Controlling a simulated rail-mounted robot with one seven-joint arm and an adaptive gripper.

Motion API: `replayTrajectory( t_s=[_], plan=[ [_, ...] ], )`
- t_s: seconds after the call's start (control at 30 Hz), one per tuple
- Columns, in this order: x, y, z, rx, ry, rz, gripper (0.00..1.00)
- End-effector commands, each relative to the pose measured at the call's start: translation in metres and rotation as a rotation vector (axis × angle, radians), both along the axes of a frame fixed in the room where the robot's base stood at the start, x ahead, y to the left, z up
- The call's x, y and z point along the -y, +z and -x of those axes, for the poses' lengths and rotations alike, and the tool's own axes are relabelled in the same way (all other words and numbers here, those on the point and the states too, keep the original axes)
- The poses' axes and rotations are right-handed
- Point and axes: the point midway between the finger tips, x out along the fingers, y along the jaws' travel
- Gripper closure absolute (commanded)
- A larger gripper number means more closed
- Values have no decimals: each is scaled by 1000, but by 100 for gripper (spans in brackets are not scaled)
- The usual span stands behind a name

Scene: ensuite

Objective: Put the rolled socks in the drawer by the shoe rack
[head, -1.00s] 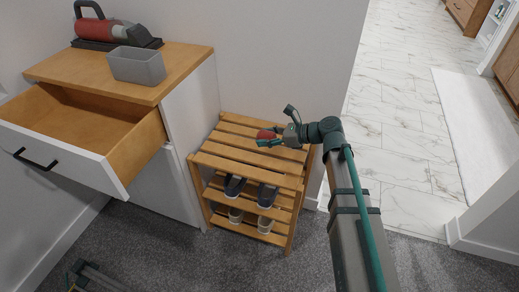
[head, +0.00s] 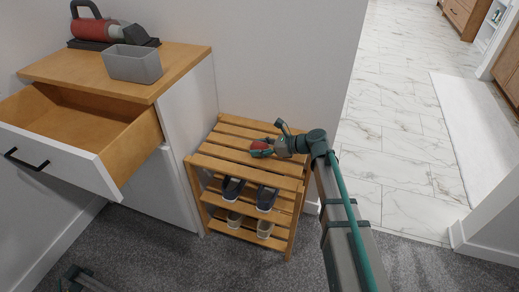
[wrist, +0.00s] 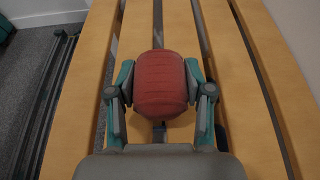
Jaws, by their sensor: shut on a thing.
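The rolled socks (wrist: 160,88) are a red bundle between the two fingers of my gripper (wrist: 161,92) in the wrist view. My gripper (head: 262,149) is shut on them just over the top slats of the wooden shoe rack (head: 245,165) in the head view. I cannot tell whether the socks touch the slats. The drawer (head: 62,165) has a white front with a black handle. It is pulled open, to the left of the rack, and its visible inside is empty.
A grey bin (head: 133,64) and a red and black handheld appliance (head: 105,31) stand on the cabinet top (head: 90,72). Shoes (head: 248,193) sit on the rack's lower shelves. The wall rises behind the rack. Grey carpet (head: 180,260) lies in front.

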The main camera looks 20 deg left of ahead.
Motion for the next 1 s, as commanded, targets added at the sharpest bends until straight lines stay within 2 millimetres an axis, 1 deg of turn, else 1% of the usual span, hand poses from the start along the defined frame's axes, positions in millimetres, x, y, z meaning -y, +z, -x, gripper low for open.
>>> replayTrajectory(
  t_s=[0.27,0.3,0.37,0.4,0.43,0.83,0.97,1.0],
  plan=[
    [0,-2,0,0,0,0,83],
    [0,-2,0,0,0,0,44],
    [0,-2,0,1,0,0,34],
    [0,-2,0,0,0,0,27],
    [0,-2,0,0,0,0,24],
    [0,1,0,1,0,0,24],
    [13,8,1,1,-2,0,24],
    [19,11,1,1,-3,0,24]
  ],
)
